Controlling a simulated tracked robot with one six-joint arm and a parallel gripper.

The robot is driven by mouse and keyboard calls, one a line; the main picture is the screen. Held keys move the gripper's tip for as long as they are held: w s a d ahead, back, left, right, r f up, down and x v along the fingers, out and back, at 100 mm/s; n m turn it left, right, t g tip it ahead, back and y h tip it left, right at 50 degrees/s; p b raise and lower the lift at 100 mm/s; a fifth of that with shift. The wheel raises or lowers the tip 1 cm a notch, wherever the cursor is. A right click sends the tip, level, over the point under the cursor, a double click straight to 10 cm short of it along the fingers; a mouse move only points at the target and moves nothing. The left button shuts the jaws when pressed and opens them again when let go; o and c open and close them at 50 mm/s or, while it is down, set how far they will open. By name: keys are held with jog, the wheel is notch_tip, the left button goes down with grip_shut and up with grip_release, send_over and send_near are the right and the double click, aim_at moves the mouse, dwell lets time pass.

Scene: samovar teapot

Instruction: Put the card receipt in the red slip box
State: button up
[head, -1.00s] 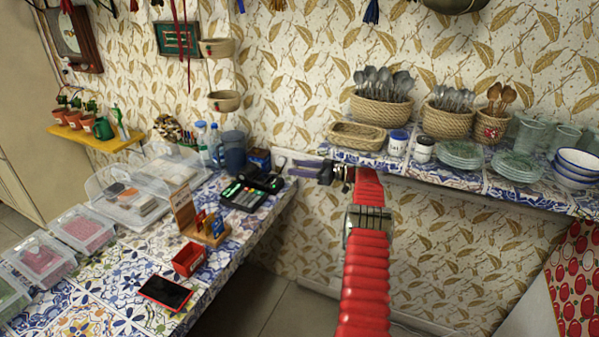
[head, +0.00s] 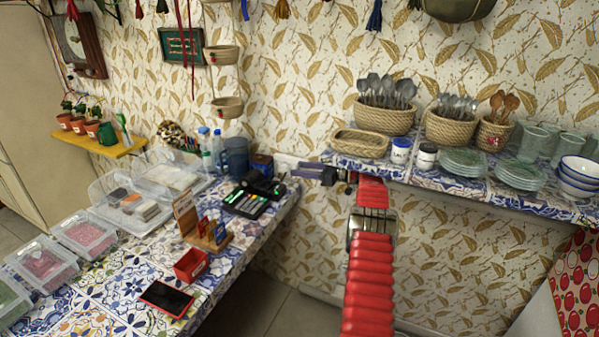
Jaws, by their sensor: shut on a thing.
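The red slip box (head: 191,265) is a small open red box on the tiled counter, left of centre in the head view. My gripper (head: 297,170) is at the end of my red arm, beyond the counter's far right corner and by the left end of the wall shelf. It is well to the right of the box and higher in the picture. Its dark fingers point left and are shut on a thin thing, taken as the card receipt. The receipt cannot be made out clearly; a pale patch shows behind the fingertips.
A card terminal (head: 247,203) and a wooden stand with cards (head: 207,233) are on the counter (head: 120,285) beyond the box. A red-edged tablet (head: 167,298) lies in front of it. The shelf (head: 455,190) at right bears baskets, jars, plates and bowls.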

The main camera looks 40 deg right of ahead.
jog(key=shift+w+f, duration=0.1)
jog(key=shift+w, duration=0.05)
jog(key=a+f+m+h, duration=0.1)
jog(key=w+a+f+m+t+h, duration=0.1)
jog(key=h, duration=0.1)
jog(key=shift+w+a+f, duration=0.1)
jog(key=shift+w+f, duration=0.15)
jog(key=shift+f, duration=0.05)
jog(key=a+r, duration=0.3)
jog(key=a, duration=0.7)
jog(key=a+r+h, duration=0.1)
jog(key=a+r, duration=0.3)
jog(key=a, duration=0.6)
jog(key=a+r, duration=0.3)
jog(key=a, duration=0.7)
jog(key=s+a+r+y, duration=0.1)
jog(key=s+a+r, duration=0.2)
jog(key=a, duration=0.6)
jog(key=s+a+r+y, duration=0.1)
jog(key=s+a+r, duration=0.2)
jog(key=s+a, duration=0.4)
jog(key=a, duration=0.3)
jog(key=shift+a+r, duration=0.15)
jog(key=shift+r, duration=0.2)
jog(key=shift+s, duration=0.1)
